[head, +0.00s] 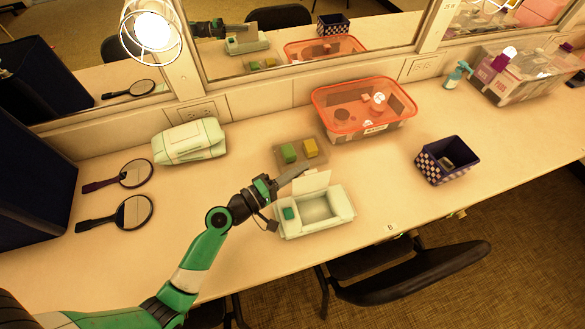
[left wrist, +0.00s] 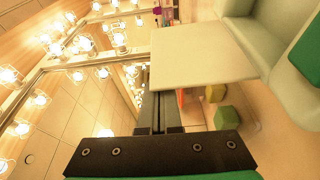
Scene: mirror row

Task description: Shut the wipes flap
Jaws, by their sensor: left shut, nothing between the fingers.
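A pale box (head: 318,222) with an open recess and a green block (head: 289,213) in its left part stands on the counter; I take it for the wipes box. Its cream flap (head: 311,183) stands raised along the back edge, and it is large in the left wrist view (left wrist: 200,55). My left gripper (head: 303,170) is shut and empty, at the back left of the flap. In the left wrist view its fingers (left wrist: 158,108) are together beside the flap; I cannot tell whether they touch it. My right gripper is not in view.
A tray (head: 323,160) with green and yellow blocks lies just behind the flap. A red-rimmed bin (head: 366,125), a soft pale pack (head: 189,142), hand mirrors (head: 130,215) and a checkered basket (head: 428,166) stand around. The counter right of the box is clear.

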